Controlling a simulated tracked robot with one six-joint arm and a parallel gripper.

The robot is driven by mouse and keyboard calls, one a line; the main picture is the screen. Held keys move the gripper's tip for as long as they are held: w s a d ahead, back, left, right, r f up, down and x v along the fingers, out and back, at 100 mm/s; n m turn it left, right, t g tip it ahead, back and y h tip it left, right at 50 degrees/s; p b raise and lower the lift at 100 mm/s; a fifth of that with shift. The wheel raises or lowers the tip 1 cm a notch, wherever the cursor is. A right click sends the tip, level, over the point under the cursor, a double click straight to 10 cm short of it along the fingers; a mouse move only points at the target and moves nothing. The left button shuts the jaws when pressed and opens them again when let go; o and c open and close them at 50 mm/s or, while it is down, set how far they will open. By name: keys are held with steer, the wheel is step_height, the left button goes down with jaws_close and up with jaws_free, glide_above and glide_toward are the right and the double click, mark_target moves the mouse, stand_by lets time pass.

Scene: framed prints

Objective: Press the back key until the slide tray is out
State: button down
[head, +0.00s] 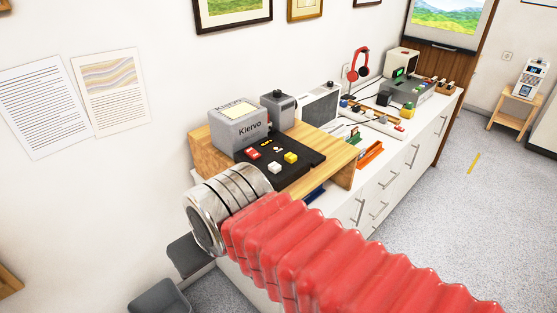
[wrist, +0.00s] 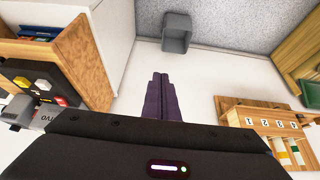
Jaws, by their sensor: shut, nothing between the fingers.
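A grey device lettered Kiervo (head: 238,126) stands on a wooden stand (head: 342,158) at the wall. In front of it lies a black key panel (head: 305,152) with a red key (head: 252,154), a white key (head: 274,168) and a yellow key (head: 291,157). Key markings are too small to read, so I cannot tell which is back. The slide tray cannot be made out. In the wrist view the yellow key (wrist: 41,84) and red key (wrist: 61,101) show at the left. My gripper (wrist: 162,75) is shut and empty, to the side of the panel, touching no key.
A grey bin (wrist: 177,32) stands on the floor beyond my fingers. A wooden rack with numbered tags (wrist: 270,122) is at the right of the wrist view. The white counter (head: 385,185) carries more devices and red headphones (head: 361,64). The grey floor at right is mostly open.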

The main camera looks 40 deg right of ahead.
steer(key=shift+w, duration=0.25)
steer(key=shift+d, duration=0.1)
step_height(320, 180, up, 7)
steer(key=m+t+h, duration=0.3)
steer(key=m+h, duration=0.1)
steer(key=m, duration=1)
glide_above(276, 168)
steer(key=shift+f, duration=0.15)
steer(key=shift+f, duration=4.4)
steer(key=shift+f, duration=0.15)
